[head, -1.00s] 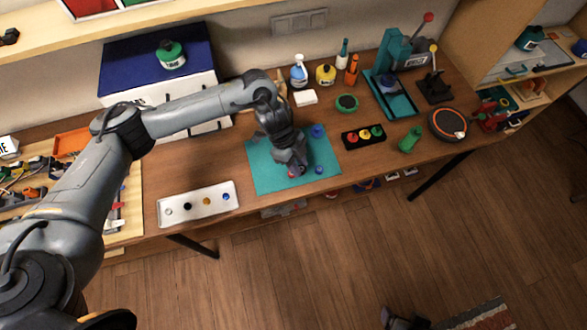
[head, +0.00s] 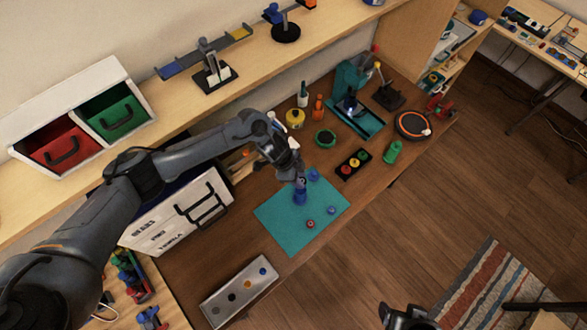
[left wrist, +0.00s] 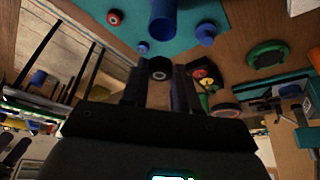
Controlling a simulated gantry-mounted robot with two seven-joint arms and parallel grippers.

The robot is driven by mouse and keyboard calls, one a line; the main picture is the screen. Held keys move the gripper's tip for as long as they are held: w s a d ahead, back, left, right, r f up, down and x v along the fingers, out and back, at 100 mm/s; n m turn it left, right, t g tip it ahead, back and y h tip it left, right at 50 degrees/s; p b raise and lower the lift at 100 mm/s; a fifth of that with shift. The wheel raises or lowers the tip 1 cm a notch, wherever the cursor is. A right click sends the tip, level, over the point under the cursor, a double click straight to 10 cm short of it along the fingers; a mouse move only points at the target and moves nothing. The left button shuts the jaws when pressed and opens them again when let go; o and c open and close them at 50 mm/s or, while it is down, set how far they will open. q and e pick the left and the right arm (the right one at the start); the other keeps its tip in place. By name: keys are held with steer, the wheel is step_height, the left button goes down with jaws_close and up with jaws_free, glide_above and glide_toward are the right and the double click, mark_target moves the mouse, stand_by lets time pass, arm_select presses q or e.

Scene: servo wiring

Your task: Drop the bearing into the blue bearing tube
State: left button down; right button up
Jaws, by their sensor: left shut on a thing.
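My left gripper (head: 300,182) is shut on a dark bearing with a pale centre, which shows between the fingers in the left wrist view (left wrist: 160,69). The blue bearing tube (head: 300,197) stands on the teal mat (head: 275,214), and the fingertips are just above or beside it in the head view. The tube also shows at the top of the left wrist view (left wrist: 163,20), apart from the bearing. The tube's opening is not clear to see. My right gripper (head: 405,318) is partly in view at the bottom edge, away from the table; its jaws are unclear.
A red round part (head: 310,224) and small blue parts (head: 332,211) (head: 314,175) lie on the mat. A white tray (head: 220,312) is at the front left.

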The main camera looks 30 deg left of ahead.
arm_select(q)
steer(key=shift+d, duration=0.1)
steer(key=shift+s, duration=0.1)
steer(key=shift+r, duration=0.1)
steer(key=shift+f+b, duration=1.15)
steer(key=shift+f, duration=1.6)
